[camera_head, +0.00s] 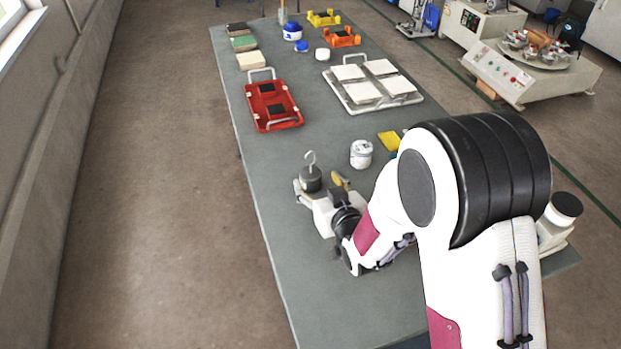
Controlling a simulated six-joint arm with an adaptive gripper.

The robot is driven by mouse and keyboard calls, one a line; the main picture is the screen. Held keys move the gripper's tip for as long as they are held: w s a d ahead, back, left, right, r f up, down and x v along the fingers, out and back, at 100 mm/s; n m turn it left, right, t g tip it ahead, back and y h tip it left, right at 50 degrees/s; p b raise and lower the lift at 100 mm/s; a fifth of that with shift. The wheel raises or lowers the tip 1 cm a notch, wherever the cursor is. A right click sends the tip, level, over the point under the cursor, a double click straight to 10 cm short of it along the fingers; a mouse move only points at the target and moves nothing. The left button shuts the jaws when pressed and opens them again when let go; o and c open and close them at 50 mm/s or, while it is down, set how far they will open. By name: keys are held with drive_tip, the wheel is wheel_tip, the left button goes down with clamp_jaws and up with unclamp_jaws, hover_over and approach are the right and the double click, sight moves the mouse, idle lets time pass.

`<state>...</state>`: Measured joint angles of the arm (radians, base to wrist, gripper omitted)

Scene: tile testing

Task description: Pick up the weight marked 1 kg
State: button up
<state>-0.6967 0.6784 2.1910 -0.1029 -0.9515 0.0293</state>
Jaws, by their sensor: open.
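A dark cylindrical weight (311,179) with a metal hook on top stands upright on the grey table, left of the middle of the view. Its marking is too small to read. My gripper (317,191) is open and low at the weight, reaching it from the near right. The fingers appear to be beside or around the lower part of the weight. I cannot tell whether they touch it. The base of the weight is hidden by the gripper.
Close by are a white lidded jar (361,155), a yellow piece (389,140) and a tan object (340,180). Farther back are a red tray (291,113) and a white rack (413,98) with pale tiles. A black-topped device (566,205) sits right of my arm.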

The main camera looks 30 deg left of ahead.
sight(311, 172)
drive_tip(key=shift+x, duration=0.8)
drive_tip(key=shift+x, duration=2.55)
clamp_jaws()
drive_tip(key=shift+a+r, duration=0.1)
drive_tip(key=shift+r, duration=0.1)
